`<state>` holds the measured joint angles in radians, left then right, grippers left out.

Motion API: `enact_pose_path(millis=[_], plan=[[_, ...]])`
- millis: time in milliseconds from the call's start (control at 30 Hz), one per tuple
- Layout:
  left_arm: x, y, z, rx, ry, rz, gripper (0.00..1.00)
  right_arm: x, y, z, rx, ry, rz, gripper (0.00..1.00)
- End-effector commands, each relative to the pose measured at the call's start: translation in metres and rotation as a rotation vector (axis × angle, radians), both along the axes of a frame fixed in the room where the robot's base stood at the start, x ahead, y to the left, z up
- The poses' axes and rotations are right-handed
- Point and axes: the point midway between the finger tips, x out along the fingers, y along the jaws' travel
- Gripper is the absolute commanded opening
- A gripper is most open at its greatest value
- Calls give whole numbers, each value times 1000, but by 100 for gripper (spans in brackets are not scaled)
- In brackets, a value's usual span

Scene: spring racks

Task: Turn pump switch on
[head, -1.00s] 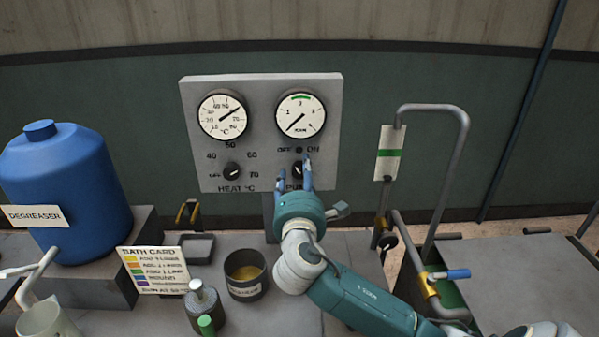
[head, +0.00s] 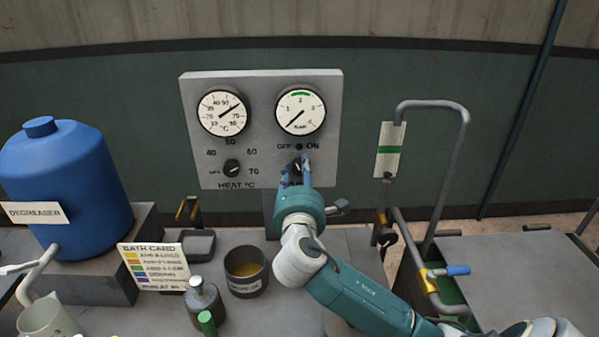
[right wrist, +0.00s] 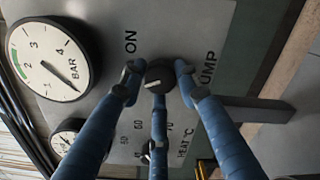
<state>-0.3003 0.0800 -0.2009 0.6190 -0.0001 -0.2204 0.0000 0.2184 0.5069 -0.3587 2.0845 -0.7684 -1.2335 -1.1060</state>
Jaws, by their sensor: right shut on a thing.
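The pump switch (head: 296,165) is a small dark knob low on the right half of the grey control panel (head: 262,100), under the OFF and ON marks. In the right wrist view the black knob (right wrist: 159,76) sits among the blue fingers of my right gripper (right wrist: 160,92). My right gripper (head: 296,176) is shut on the knob. The knob's white mark points left and slightly down in the wrist view, away from ON. The bar gauge (head: 300,112) above has its needle at the low end.
The heat knob (head: 232,168) and temperature gauge (head: 222,113) are on the panel's left half. A blue degreaser tank (head: 65,185), bath card (head: 154,267), and dark cup (head: 246,272) stand left of my arm. A bent grey pipe frame (head: 462,160) rises at right.

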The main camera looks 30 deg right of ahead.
Motion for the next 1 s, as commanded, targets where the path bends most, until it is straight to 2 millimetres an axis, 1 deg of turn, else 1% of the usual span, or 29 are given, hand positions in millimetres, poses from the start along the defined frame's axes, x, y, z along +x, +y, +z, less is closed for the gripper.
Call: enact_pose_path(millis=[100,700,1000], plan=[[0,0,-2,0,0,0,100,0,1,-3,67,-35,-1,6],[1,0,-11,0,-2,1,100,0,0,-3,534,-320,-3,6],[1,0,-15,0,-2,1,100,0,0,-2,723,-436,-2,6]])
